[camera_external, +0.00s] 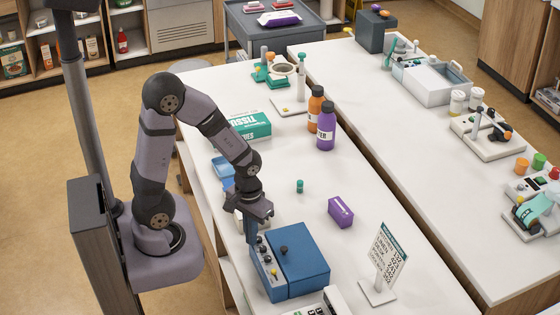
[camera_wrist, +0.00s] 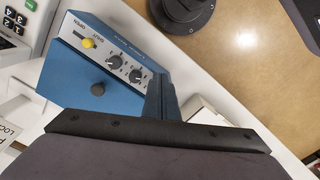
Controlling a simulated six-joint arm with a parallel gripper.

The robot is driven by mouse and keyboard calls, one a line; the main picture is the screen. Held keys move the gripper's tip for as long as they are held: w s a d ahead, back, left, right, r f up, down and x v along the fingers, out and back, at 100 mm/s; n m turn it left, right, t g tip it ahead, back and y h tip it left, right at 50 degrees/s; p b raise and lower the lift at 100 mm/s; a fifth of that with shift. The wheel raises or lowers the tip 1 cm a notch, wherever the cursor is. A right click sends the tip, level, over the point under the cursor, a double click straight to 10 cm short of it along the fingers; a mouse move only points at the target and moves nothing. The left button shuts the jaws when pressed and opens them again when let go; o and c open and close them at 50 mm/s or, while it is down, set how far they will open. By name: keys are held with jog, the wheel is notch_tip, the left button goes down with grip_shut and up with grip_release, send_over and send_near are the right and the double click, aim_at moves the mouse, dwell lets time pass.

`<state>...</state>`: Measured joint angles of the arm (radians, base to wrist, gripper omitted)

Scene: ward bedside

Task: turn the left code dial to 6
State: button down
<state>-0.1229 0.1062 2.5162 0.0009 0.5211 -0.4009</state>
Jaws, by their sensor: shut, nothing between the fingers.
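A blue lock box (camera_external: 300,258) stands on the near white table, also in the wrist view (camera_wrist: 75,85). Its front panel carries two dark code dials, one in the middle (camera_wrist: 114,62) and one closer to my fingers (camera_wrist: 136,76), plus a yellow-tipped lever (camera_wrist: 88,43) by OPEN and SHUT lettering. The numbers the dials point to are too small to read. A dark knob (camera_wrist: 97,89) sits on the lid. My gripper (camera_external: 250,240) points down over the far end of the panel. In the wrist view its fingers (camera_wrist: 160,98) are together and empty, close beside the nearer dial; contact cannot be told.
A purple box (camera_external: 341,211), a small teal piece (camera_external: 299,186) and a sign on a stand (camera_external: 388,262) are to the right. A white keypad device (camera_external: 322,307) stands close in front of the box. Tissue box (camera_external: 250,125) and bottles (camera_external: 326,128) are farther back.

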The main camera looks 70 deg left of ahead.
jog(key=shift+w+a, duration=0.15)
dwell(0.3)
jog(key=shift+r, duration=0.1)
jog(key=shift+s+p, duration=0.35)
jog(key=shift+s, duration=0.05)
notch_tip(320, 180, up, 6)
jog(key=p, duration=0.6)
jog(key=shift+s, duration=0.1)
